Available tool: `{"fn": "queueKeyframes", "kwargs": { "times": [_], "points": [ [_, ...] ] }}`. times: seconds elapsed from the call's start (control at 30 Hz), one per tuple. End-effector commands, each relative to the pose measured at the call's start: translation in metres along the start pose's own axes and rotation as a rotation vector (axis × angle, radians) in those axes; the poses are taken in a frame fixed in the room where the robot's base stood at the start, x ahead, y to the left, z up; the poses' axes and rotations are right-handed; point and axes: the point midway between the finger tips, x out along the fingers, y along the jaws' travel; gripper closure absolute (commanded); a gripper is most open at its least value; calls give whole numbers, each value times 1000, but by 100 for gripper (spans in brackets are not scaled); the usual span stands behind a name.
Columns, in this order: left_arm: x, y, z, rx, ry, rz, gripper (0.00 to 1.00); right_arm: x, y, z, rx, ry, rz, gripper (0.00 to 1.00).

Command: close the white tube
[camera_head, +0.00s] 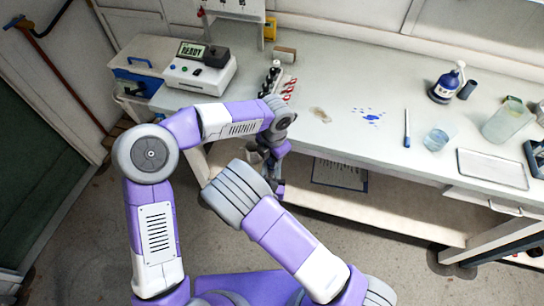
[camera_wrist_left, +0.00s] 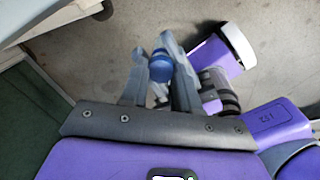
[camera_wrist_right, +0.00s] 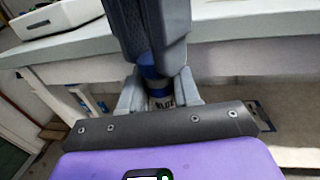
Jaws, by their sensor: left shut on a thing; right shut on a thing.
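My left gripper (camera_head: 272,158) is in front of the bench, below its front edge. In the left wrist view its fingers are shut on a blue cap (camera_wrist_left: 160,66). My right gripper (camera_wrist_right: 158,96) is shut on the white tube (camera_wrist_right: 160,103), which has dark lettering and sits upright between the fingers. In the right wrist view the blue cap (camera_wrist_right: 148,68) is directly above the tube, between the left fingers coming from above. I cannot tell whether cap and tube touch. In the head view the arms largely hide both.
The bench (camera_head: 330,90) holds a white device (camera_head: 200,72) with a lit display, a rack with dark-capped items (camera_head: 274,76), a wash bottle (camera_head: 447,84), a beaker (camera_head: 437,137) and a tray (camera_head: 492,169). A lower shelf (camera_head: 400,197) lies beneath. Blue spots mark the bench top.

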Motion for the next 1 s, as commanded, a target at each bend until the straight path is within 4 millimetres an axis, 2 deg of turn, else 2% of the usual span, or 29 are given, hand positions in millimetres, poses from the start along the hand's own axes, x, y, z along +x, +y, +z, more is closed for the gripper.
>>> {"fn": "queueKeyframes", "kwargs": {
  "times": [0.03, 0.2, 0.47, 0.8, 1.0],
  "points": [
    [0, 0, 0, 0, 0, 0, 67, 0, 0, 0, 0, 0, 0, 100],
    [0, 0, 0, -1, 0, 0, 44, 0, 0, 0, 0, 0, 0, 100],
    [-2, 0, 0, -3, 0, 0, 44, 0, 0, 0, 0, 0, 0, 100],
    [-41, 2, 0, -3, -2, 1, 44, 0, 0, 0, 0, 0, 0, 100],
    [-46, 2, 0, -3, 1, 0, 44, 0, 0, 0, 0, 0, 0, 100]
  ]
}}
